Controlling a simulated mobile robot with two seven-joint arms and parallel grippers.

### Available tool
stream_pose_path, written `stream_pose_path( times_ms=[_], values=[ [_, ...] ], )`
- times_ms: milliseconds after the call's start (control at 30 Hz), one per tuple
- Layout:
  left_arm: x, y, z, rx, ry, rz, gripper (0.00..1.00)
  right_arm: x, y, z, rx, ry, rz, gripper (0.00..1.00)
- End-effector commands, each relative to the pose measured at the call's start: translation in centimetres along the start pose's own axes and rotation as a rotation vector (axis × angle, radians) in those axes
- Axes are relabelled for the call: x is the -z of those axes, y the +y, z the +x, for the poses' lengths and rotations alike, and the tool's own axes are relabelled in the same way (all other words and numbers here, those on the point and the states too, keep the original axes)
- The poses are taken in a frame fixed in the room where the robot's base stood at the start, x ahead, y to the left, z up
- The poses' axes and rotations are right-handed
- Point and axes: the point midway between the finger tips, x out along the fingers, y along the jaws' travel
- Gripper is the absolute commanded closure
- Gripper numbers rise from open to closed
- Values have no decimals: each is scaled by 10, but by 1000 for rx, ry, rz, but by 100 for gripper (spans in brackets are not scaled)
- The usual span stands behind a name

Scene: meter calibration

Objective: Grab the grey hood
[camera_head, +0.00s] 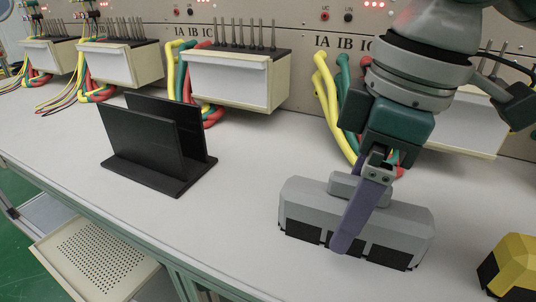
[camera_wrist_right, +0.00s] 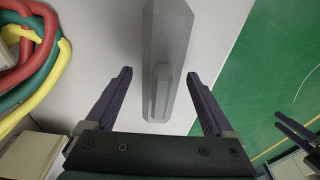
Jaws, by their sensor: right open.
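The grey hood (camera_head: 405,222), a long grey block with black panels along its lower edge and a raised grip on top, lies on the white table. My right gripper (camera_head: 356,208) points down over its middle, with one purple finger in front of it. Purple fingers at the right edge look like my left gripper (camera_wrist_right: 297,132), partly cut off.
A black slotted stand (camera_head: 150,150) is on the table at left. A yellow hood (camera_head: 517,262) is at the right front. Beige terminal boxes (camera_head: 235,80) with thick cables (camera_head: 330,95) line the back panel. The table between stand and grey hood is clear.

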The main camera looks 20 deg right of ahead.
Motion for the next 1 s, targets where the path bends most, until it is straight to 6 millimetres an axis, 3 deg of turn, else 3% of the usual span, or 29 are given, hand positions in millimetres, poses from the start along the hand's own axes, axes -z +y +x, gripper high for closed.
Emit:
stream_pose_path(
  times_ms=[67, 300, 1000],
  values=[
    [-3, 0, 8, 0, 0, 0, 45, -1, -1, 13, 2, -1, -1, 12],
    [-2, 0, 6, 0, -1, 0, 45, 0, 0, 12, 1, 0, -1, 14],
    [-3, 0, 6, 0, -2, 1, 45, 0, 0, 12, 0, 0, -1, 92]
  ],
)
